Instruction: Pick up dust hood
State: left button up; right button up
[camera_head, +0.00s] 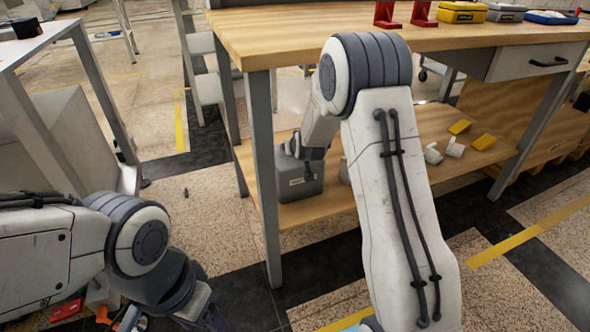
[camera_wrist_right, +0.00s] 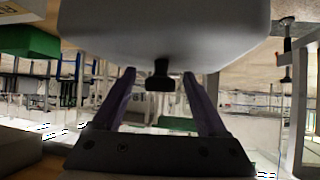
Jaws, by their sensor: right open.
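A grey box-shaped body with a white label, which looks like the dust hood (camera_head: 306,186), stands on the workbench's lower shelf in the head view. In the right wrist view the grey hood (camera_wrist_right: 165,30) fills the top, with a black knob (camera_wrist_right: 159,76) sticking out from it. My right gripper (camera_wrist_right: 159,73) is open, its two fingers on either side of the knob with gaps showing. In the head view my right arm reaches down to the hood and partly hides it. My left gripper (camera_head: 205,318) is partly cut off at the bottom; its fingers are not clear.
The wooden workbench (camera_head: 330,17) overhangs the lower shelf (camera_head: 310,212), with a grey leg (camera_head: 264,180) close left of the hood. White parts (camera_head: 433,154) and yellow blocks (camera_head: 460,127) lie farther right on the shelf. Open floor lies left of the bench.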

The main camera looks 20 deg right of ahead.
grip_shut()
jog(key=shift+r, duration=0.1)
dwell(1.3)
